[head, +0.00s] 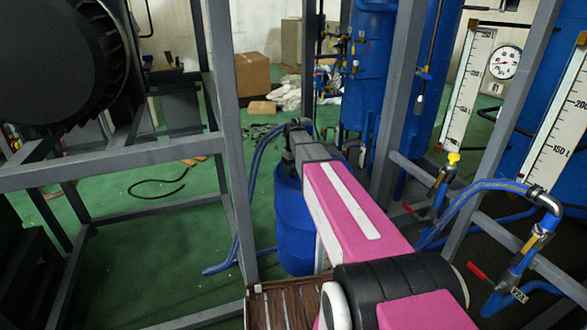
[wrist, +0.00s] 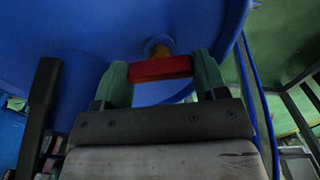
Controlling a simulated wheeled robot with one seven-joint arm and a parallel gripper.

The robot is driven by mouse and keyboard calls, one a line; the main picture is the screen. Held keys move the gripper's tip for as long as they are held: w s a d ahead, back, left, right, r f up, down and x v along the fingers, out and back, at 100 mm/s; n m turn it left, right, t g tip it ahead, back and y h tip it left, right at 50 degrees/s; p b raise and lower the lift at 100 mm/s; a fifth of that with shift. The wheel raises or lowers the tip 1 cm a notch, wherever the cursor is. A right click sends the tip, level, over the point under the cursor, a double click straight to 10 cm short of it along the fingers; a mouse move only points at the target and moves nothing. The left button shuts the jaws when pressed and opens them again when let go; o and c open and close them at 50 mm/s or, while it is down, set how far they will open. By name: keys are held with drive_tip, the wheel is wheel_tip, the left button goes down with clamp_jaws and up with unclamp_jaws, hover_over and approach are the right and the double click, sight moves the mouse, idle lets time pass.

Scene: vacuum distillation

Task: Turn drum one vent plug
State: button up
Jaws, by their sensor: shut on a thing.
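The blue drum (head: 296,225) stands on the green floor in the middle of the head view. In the wrist view its blue surface (wrist: 85,25) fills the upper part. The vent plug (wrist: 160,67) shows as a red crosspiece, with a yellow fitting just behind it at the drum. My gripper (wrist: 161,73) has its two green fingers on either side of the red piece, shut on its ends. In the head view my pink arm reaches to the drum top; my arm hides the plug there.
A grey metal frame post (head: 233,150) stands left of my arm. Blue hoses (head: 252,180) run close beside the drum. Valves with red handles (head: 478,271) and blue pipes are at the right. A cardboard box (head: 252,74) lies at the back; green floor at left is partly free.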

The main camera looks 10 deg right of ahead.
sight(294, 168)
drive_tip(key=shift+n, duration=1.1)
drive_tip(key=o, duration=0.9)
drive_tip(key=shift+o, duration=0.2)
wheel_tip(294, 168, up, 11)
drive_tip(key=shift+s+f, duration=0.1)
